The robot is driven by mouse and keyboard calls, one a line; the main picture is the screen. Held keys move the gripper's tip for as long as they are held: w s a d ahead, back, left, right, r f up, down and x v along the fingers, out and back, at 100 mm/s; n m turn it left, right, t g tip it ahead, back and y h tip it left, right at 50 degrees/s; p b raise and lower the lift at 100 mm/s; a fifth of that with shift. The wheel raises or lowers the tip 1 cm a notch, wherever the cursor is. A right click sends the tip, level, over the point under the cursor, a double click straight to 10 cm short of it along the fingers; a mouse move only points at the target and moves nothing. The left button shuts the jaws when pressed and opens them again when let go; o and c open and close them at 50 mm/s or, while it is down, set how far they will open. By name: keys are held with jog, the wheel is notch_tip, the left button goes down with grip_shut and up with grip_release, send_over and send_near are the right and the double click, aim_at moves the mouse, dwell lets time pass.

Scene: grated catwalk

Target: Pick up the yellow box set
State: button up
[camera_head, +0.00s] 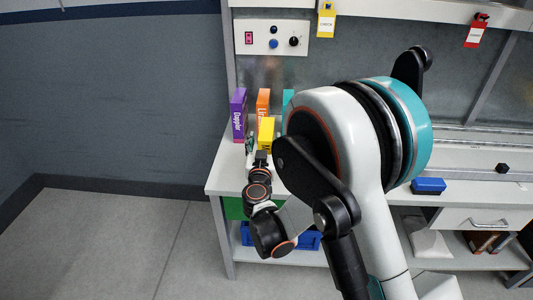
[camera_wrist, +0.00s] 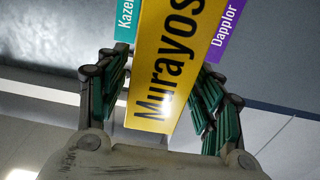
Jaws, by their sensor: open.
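The yellow box (camera_head: 266,134) stands upright near the left end of the workbench in the head view. In the wrist view the yellow box (camera_wrist: 168,60), lettered "Murayos", fills the space between the fingers. My gripper (camera_head: 250,146) is beside the box's lower left in the head view. In the wrist view my gripper (camera_wrist: 162,72) is open, with one green-padded finger on each side of the box. I cannot tell whether either pad touches it.
A purple box (camera_head: 238,115), an orange box (camera_head: 262,106) and a teal box (camera_head: 287,101) stand close by. A blue box (camera_head: 428,186) lies farther right on the bench. A control panel (camera_head: 271,37) hangs above. Open floor (camera_head: 110,245) lies left of the bench.

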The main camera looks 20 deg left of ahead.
jog(key=shift+b+x, duration=0.6)
jog(key=shift+x, duration=1.35)
jog(key=shift+d, duration=0.2)
grip_shut()
